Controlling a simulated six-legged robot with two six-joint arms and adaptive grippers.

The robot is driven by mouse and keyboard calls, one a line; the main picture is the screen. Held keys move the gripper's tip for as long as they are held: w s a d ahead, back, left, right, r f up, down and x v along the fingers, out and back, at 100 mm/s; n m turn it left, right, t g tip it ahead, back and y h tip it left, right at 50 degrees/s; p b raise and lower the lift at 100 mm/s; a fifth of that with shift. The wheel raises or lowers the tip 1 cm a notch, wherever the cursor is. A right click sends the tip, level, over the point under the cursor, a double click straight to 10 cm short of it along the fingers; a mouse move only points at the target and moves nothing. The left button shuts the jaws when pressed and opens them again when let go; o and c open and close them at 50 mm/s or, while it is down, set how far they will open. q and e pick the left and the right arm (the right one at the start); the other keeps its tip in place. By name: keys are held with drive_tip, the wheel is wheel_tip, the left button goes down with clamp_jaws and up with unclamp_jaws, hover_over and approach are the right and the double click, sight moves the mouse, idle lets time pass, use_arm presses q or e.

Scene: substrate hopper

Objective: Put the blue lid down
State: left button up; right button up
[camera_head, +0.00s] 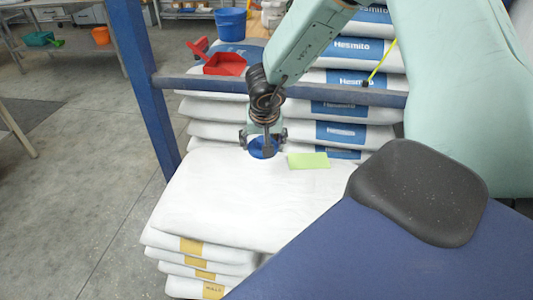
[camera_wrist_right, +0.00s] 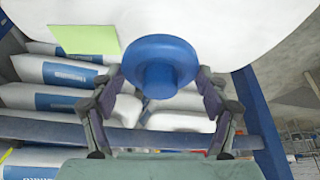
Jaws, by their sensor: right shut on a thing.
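The blue lid (camera_head: 258,152) is in my right gripper (camera_head: 263,143), at the far edge of the top white sack (camera_head: 235,195) of the near stack. In the right wrist view the lid (camera_wrist_right: 158,50) shows as a round disc with a knob. My left gripper is not in view.
A light green note (camera_head: 308,160) lies on the sack, right of the lid. A blue frame bar (camera_head: 345,93) crosses behind the gripper. The sack's near part is clear.

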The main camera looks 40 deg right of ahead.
sight(266, 177)
drive_tip(key=shift+s+d+f, duration=0.2)
drive_tip(key=shift+s+f, duration=0.1)
drive_tip(key=shift+f, duration=0.1)
drive_tip(key=shift+f+b, duration=0.2)
drive_tip(key=shift+b, duration=0.15)
wheel_tip(266, 177, down, 10)
drive_tip(key=b, duration=0.7)
drive_tip(key=shift+d, duration=0.1)
drive_tip(key=shift+r, duration=0.15)
drive_tip(key=o, duration=0.8)
drive_tip(key=shift+o, duration=0.2)
